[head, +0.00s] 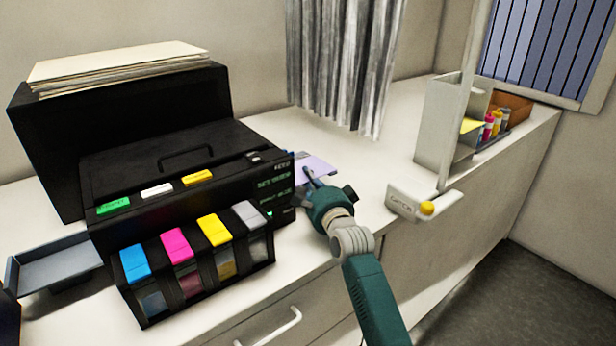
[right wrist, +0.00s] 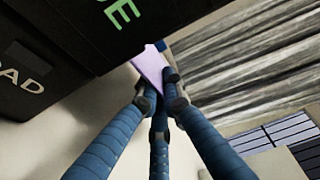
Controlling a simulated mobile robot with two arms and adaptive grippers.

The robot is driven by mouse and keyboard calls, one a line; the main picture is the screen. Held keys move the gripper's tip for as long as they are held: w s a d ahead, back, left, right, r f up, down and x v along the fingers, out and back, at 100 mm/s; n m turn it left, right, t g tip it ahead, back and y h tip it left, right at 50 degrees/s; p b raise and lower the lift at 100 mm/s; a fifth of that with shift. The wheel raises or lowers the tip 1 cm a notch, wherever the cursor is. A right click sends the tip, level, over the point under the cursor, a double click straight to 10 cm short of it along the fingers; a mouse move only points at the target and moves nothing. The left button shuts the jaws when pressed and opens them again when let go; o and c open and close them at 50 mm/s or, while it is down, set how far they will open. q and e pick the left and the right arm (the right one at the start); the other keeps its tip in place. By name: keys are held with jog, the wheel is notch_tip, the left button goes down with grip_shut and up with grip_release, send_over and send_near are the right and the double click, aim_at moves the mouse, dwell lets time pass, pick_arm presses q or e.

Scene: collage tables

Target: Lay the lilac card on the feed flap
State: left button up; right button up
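The lilac card (head: 318,165) is a thin pale sheet beside the right side of the black printer, above the white counter. My right gripper (head: 308,178) has its blue fingers closed together at the card's near edge. In the right wrist view the fingertips (right wrist: 158,88) meet on the lilac card (right wrist: 150,62), so the gripper is shut on it. A grey shallow tray-like flap (head: 62,268) sticks out from the printer's left side; I cannot tell whether it is the feed flap. My left gripper is not in view.
The black printer (head: 190,150) fills the left, with several ink tanks (head: 195,255) in front and papers (head: 120,65) at its back. A grey curtain (head: 345,60) hangs behind. The counter (head: 385,165) between is clear.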

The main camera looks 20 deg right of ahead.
jog(key=o, duration=0.4)
jog(key=s, duration=1.2)
jog(key=shift+d, duration=0.2)
